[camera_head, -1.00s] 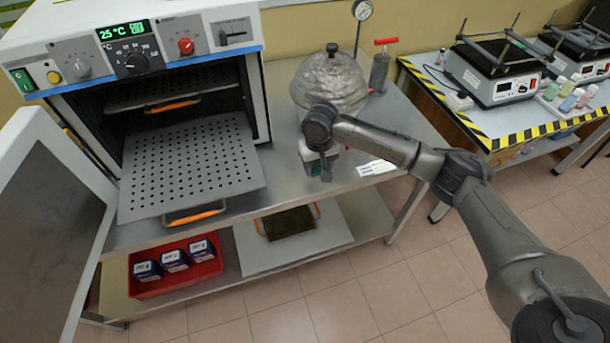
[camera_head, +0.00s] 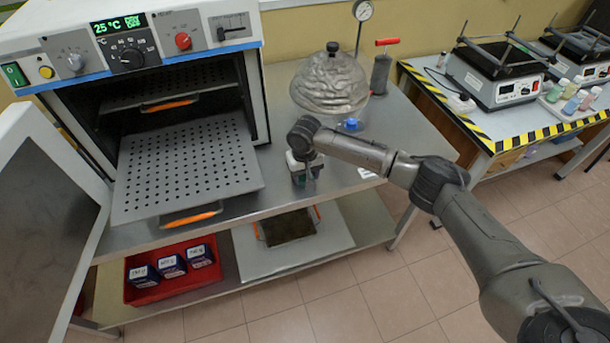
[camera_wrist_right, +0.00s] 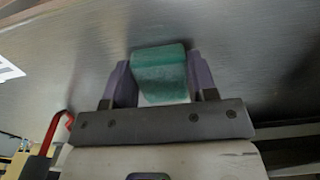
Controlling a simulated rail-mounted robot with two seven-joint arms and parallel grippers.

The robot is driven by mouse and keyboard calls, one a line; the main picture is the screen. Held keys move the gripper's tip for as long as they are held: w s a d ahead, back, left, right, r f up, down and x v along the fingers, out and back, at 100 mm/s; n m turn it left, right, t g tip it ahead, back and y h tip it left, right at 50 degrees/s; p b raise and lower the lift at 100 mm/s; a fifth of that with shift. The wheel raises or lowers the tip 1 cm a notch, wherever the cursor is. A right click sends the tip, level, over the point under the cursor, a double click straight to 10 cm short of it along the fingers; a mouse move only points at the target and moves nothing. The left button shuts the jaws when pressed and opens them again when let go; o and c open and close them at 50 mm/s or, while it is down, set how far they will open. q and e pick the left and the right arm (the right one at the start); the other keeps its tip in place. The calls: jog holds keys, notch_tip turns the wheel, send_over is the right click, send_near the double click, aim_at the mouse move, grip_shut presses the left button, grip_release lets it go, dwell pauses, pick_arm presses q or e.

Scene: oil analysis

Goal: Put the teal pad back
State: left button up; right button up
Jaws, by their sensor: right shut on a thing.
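My right gripper (camera_head: 306,178) is over the front part of the steel bench top, between the open oven and the glass dome. In the right wrist view, the teal pad (camera_wrist_right: 160,74) is held between its two fingers, and the gripper is shut on it. The pad is close to the metal bench surface (camera_wrist_right: 235,40); I cannot tell whether it touches. In the head view the pad is mostly hidden by the gripper. My left gripper is not in view.
The open oven has a perforated shelf (camera_head: 190,165) pulled out left of my gripper. The glass dome (camera_head: 330,85) stands behind, with a blue knob (camera_head: 351,125) by its base. A white label (camera_head: 370,172) lies to the right. A red bin (camera_head: 150,291) is on the lower shelf.

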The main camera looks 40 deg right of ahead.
jog(key=o, duration=0.8)
jog(key=shift+f, duration=0.1)
jog(key=shift+o, duration=0.5)
